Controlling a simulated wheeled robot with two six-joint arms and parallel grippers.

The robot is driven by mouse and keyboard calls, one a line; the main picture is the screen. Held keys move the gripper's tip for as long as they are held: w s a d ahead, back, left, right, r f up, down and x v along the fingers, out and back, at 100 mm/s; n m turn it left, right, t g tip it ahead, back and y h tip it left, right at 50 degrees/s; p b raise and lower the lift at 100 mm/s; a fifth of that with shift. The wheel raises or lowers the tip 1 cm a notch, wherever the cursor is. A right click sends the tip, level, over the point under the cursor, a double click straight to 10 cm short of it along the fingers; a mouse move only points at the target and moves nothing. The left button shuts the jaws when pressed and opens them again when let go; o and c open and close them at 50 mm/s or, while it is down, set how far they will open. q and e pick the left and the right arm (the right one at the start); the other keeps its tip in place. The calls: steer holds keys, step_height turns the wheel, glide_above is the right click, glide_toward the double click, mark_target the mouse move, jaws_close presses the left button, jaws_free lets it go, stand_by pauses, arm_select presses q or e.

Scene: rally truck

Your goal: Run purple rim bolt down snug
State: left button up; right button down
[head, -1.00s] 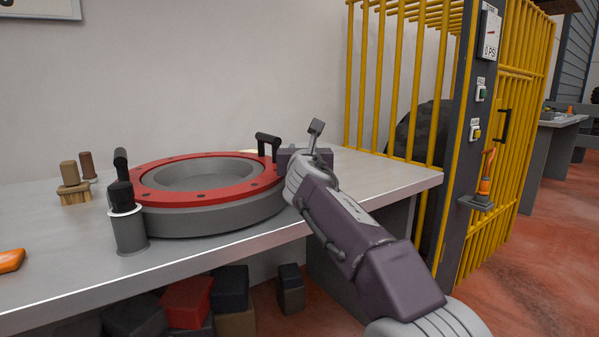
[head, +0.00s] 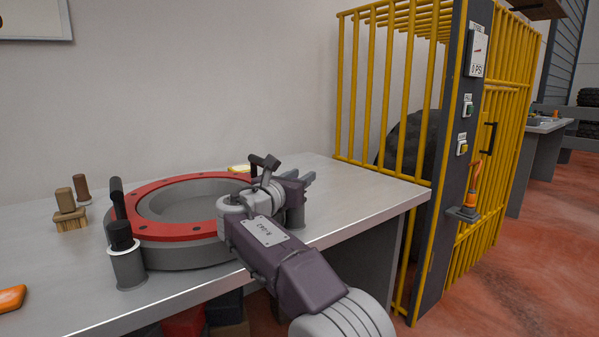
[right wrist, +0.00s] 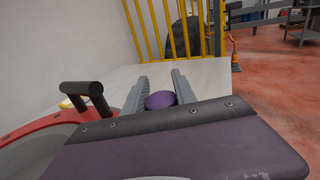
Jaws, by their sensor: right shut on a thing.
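A grey round rim (head: 170,251) with a red ring (head: 150,228) on top lies on the bench. Several small dark holes show in the red ring. My right gripper (head: 308,178) is beside the ring's right edge, its fingers pointing right. In the right wrist view, my right gripper (right wrist: 162,92) is shut on a rounded purple thing (right wrist: 160,99), seemingly the purple rim bolt. Only its top shows, so I cannot tell whether it touches anything below. The gripper and arm hide the ring's right side in the head view. My left gripper is not in view.
A grey cup with a black knob (head: 127,265) stands at the rim's front left. Black handles rise from the ring, one on the left (head: 117,198). The bench (head: 365,205) is clear toward the yellow cage (head: 395,100).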

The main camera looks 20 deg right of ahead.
stand_by(0.3)
steer(key=c, duration=1)
jaws_free()
steer(key=p+v, duration=0.2)
steer(key=v, duration=0.7)
